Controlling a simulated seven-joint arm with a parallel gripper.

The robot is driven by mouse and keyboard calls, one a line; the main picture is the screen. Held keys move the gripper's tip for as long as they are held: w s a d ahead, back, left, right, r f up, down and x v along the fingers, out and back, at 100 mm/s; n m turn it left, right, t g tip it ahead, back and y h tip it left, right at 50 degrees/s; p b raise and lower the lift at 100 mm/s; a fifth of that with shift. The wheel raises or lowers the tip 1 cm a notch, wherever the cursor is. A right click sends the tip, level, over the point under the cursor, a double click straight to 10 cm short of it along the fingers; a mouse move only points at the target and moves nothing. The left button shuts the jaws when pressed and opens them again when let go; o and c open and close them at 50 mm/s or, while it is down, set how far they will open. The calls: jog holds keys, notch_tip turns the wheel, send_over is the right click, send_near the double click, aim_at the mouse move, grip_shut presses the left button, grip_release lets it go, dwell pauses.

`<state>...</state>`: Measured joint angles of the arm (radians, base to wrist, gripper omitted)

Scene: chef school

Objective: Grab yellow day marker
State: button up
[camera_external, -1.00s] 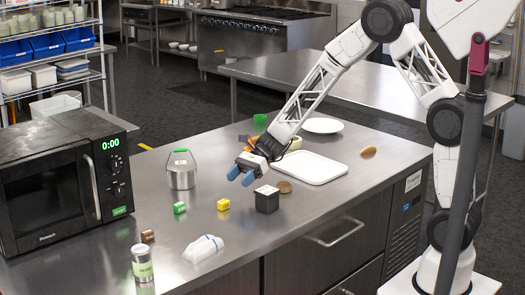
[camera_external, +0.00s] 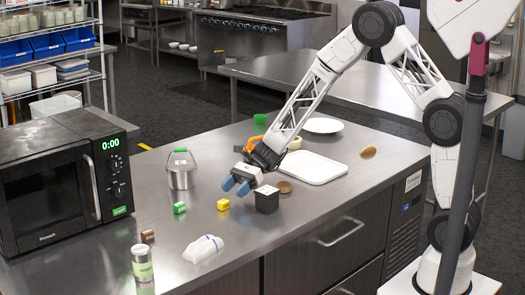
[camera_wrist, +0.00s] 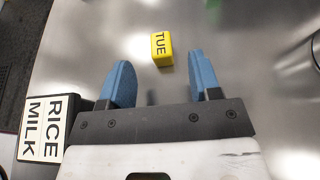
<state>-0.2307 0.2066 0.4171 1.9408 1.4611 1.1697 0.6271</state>
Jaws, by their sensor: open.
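The yellow day marker (camera_external: 223,204) is a small cube lying on the steel counter. In the wrist view the yellow day marker (camera_wrist: 161,49) reads "TUE" and sits ahead of my fingertips, nearer the right finger than the left. My gripper (camera_external: 237,187) is open with blue fingers, above the counter, just up and right of the marker in the external view. In the wrist view my gripper (camera_wrist: 160,75) has nothing between its fingers.
A black box (camera_external: 267,201), labelled "RICE MILK" in the wrist view (camera_wrist: 42,130), stands close to my gripper. A green cube (camera_external: 179,208), a metal pail (camera_external: 181,174) and a white cloth-like bundle (camera_external: 204,249) are around the marker. A white tray (camera_external: 318,179) lies behind.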

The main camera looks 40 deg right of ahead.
aim_at(224, 200)
jog(key=shift+a, duration=0.1)
jog(key=shift+f+x, duration=0.15)
jog(key=shift+x, duration=1.1)
jog(key=shift+f+x, duration=0.1)
jog(key=shift+x, duration=1.2)
jog(key=c, duration=1)
jog(key=shift+r, duration=0.1)
notch_tip(224, 200, up, 10)
